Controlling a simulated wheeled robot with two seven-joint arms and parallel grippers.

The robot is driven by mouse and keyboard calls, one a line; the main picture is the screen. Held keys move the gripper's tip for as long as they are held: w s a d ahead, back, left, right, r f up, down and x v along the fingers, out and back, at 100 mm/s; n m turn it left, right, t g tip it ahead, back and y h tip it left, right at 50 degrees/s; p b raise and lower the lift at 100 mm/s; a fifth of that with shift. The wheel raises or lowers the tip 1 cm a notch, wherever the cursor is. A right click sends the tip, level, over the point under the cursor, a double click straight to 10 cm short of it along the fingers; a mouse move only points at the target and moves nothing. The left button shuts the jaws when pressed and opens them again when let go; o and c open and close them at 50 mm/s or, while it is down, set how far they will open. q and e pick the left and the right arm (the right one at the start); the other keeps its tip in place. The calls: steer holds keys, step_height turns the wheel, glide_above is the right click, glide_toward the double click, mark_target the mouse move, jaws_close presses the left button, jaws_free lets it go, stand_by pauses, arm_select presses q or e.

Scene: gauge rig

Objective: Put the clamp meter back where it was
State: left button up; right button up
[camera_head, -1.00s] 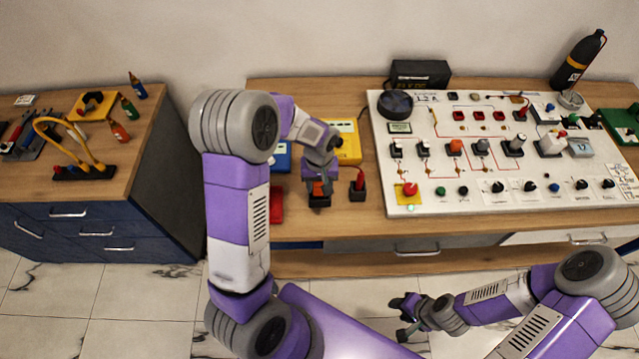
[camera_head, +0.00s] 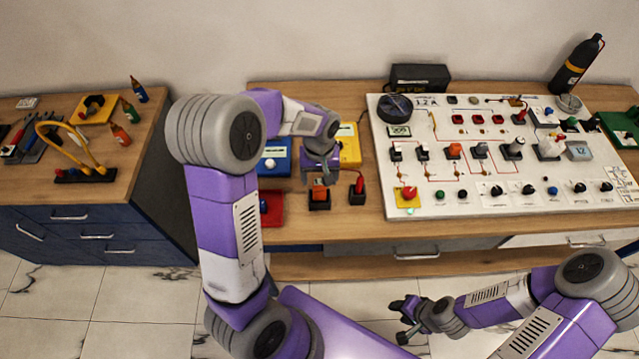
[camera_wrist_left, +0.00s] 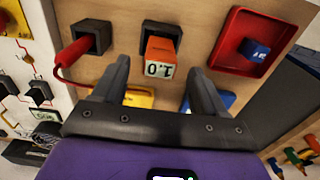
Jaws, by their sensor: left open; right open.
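The clamp meter appears to be the orange block (camera_head: 319,195) seated in a black holder (camera_head: 319,205) near the front edge of the bench. In the left wrist view the orange meter (camera_wrist_left: 160,52) has a white number display and sits in the holder's opening. My left gripper (camera_head: 321,179) is open just above and behind it. In the left wrist view its fingers (camera_wrist_left: 160,75) are spread on either side of the meter, with gaps visible. My right gripper (camera_head: 404,318) is open and empty, in front of the bench.
A second black holder (camera_head: 357,197) with a red probe and cable stands to the right. A red tray (camera_head: 271,208), blue box (camera_head: 275,160) and yellow box (camera_head: 349,147) are close by. The white circuit panel (camera_head: 470,205) fills the right side.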

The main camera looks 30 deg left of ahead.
arm_select(q)
step_height(320, 180, up, 6)
steer(key=shift+r+p, duration=0.1)
steer(key=shift+p, duration=0.2)
stand_by(0.4)
